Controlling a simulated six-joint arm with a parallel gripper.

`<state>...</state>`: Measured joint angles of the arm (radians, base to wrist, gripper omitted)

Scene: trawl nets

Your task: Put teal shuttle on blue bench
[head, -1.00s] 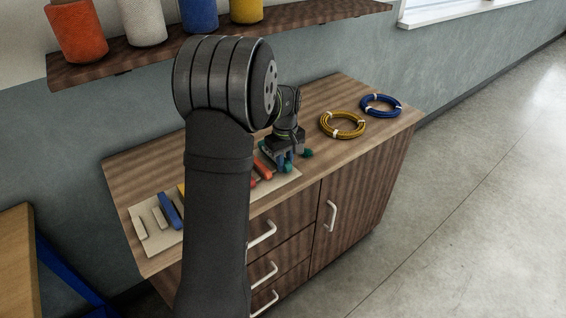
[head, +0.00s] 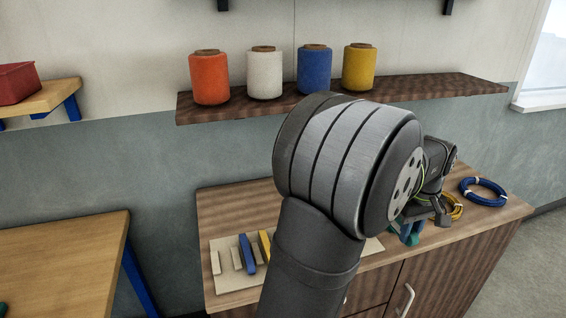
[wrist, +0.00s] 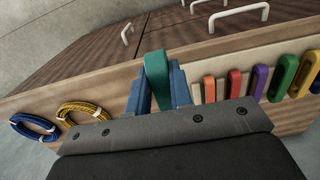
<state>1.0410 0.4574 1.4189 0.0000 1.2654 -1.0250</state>
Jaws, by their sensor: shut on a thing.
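The teal shuttle (wrist: 157,82) stands between the two blue fingers of my gripper (wrist: 158,88) in the wrist view, with a finger against each side. In the head view my gripper (head: 409,230) is above the right part of the wooden cabinet top, with a little teal (head: 416,239) showing at its fingers. I cannot tell whether the shuttle touches the top. The blue bench (head: 65,250), with a wooden top and blue legs, stands at the lower left, well apart from my gripper. Its near part is cut off.
A pale board (head: 228,277) on the cabinet holds a blue and a yellow shuttle; several other coloured ones show in the wrist view. Yellow (wrist: 84,111) and blue (head: 483,191) coils lie nearby. A shelf (head: 430,90) with spools hangs above. A small green thing sits at the bench's lower-left edge.

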